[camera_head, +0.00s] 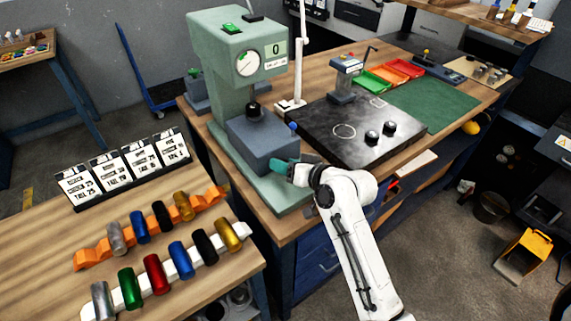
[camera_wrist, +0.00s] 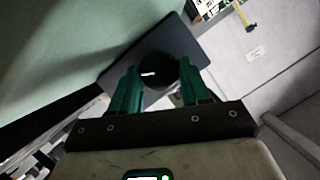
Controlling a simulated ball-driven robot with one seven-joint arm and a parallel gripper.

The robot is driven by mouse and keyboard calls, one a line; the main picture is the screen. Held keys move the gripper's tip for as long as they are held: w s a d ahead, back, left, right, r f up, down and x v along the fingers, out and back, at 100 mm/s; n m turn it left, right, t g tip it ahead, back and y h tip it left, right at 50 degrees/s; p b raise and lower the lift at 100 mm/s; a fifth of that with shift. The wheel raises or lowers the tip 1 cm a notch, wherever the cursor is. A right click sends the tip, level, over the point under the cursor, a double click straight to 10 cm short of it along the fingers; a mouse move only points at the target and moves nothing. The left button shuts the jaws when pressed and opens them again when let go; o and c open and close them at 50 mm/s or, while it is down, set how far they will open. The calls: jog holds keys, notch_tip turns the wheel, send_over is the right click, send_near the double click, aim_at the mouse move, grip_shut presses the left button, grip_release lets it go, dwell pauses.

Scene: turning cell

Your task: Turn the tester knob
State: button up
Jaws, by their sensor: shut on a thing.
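The tester is a pale green machine (camera_head: 215,48) with a dial, a small display reading 0 and a dark grey block (camera_head: 262,142) on its base. The tester knob (camera_wrist: 157,72) is round and black with a short white mark, seen between my fingers in the wrist view. My gripper (camera_head: 283,167) has teal fingers and reaches the front of the grey block in the head view, where it hides the knob. In the wrist view my gripper (camera_wrist: 158,84) is shut on the knob, one finger on each side.
A black surface plate (camera_head: 345,145) with several small parts lies right of the tester. A wooden table (camera_head: 50,245) at the left holds racks of coloured cylinders and number cards. Red, orange and green trays (camera_head: 405,68) stand farther back.

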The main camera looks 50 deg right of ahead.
jog(key=o, duration=1)
jog(key=b+v, duration=0.2)
jog(key=v, duration=0.9)
